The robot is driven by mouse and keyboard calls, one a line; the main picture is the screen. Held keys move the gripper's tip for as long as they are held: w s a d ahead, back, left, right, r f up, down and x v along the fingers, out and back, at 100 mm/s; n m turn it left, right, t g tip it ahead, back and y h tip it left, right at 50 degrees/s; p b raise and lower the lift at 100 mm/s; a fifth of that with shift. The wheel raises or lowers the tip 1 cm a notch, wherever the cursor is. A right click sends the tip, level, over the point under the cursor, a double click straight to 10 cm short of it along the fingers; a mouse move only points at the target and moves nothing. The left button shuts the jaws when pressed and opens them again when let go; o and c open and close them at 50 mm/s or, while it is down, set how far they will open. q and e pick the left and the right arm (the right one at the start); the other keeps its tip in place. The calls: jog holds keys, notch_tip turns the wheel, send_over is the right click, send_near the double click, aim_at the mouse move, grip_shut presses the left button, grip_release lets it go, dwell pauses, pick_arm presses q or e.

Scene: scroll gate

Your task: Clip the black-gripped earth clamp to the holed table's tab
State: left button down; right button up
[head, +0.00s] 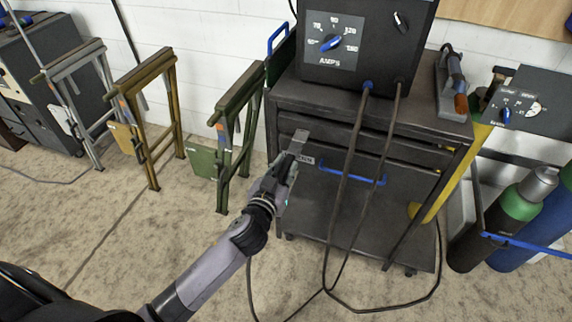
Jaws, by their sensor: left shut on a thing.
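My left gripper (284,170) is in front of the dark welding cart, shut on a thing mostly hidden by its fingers. A flat grey metal piece (298,143) sticks up beyond the fingers. It looks like part of the earth clamp, but its black grip cannot be made out. A dark cable (250,292) hangs from behind my left forearm to the floor. No holed table or tab can be made out in this view. My right gripper is not in view.
The welding cart (400,120) carries a welder (365,45) with two hanging cables. Grey (75,65), yellow (145,75) and green (238,95) trestles stand along the white wall. A green-topped cylinder (515,205) stands at right. Floor at lower left is mostly clear.

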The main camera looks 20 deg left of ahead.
pick_arm(q)
jog(key=shift+s+r, duration=0.1)
jog(key=shift+s, duration=2.2)
